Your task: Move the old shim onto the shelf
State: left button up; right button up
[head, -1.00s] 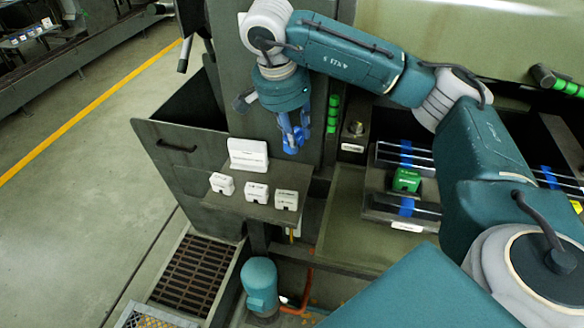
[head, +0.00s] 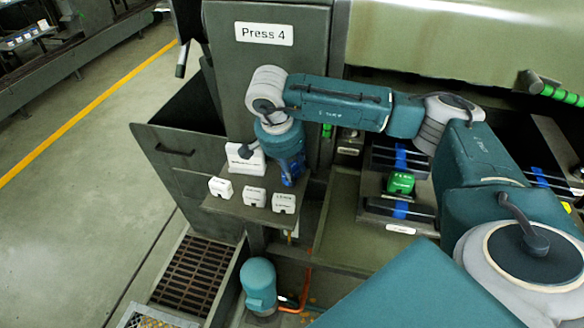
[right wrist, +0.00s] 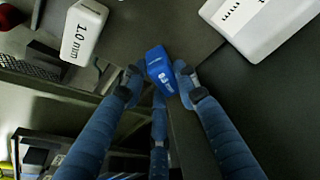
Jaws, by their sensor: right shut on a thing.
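My right gripper (head: 288,178) points down over the right side of the small dark shelf (head: 238,207) on the press. In the right wrist view its fingertips (right wrist: 160,80) are shut on a small blue block with white lettering, the old shim (right wrist: 160,66). The shim is close to the shelf's edge; I cannot tell whether it touches the shelf. In the head view the shim is hard to tell from the blue fingers. My left gripper is not in view.
White blocks (head: 220,187), (head: 254,196) and (head: 284,203) stand along the shelf's front, with a larger white block (head: 244,160) behind. One reads 1.0 mm in the right wrist view (right wrist: 80,30). A green block (head: 400,183) sits between dark, blue-banded bars at the right.

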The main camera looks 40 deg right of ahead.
jog(key=o, duration=0.7)
jog(key=shift+f, duration=0.15)
jog(key=o, duration=0.5)
jog(key=shift+r, duration=0.2)
jog(key=b+v, duration=0.2)
jog(key=v, duration=1)
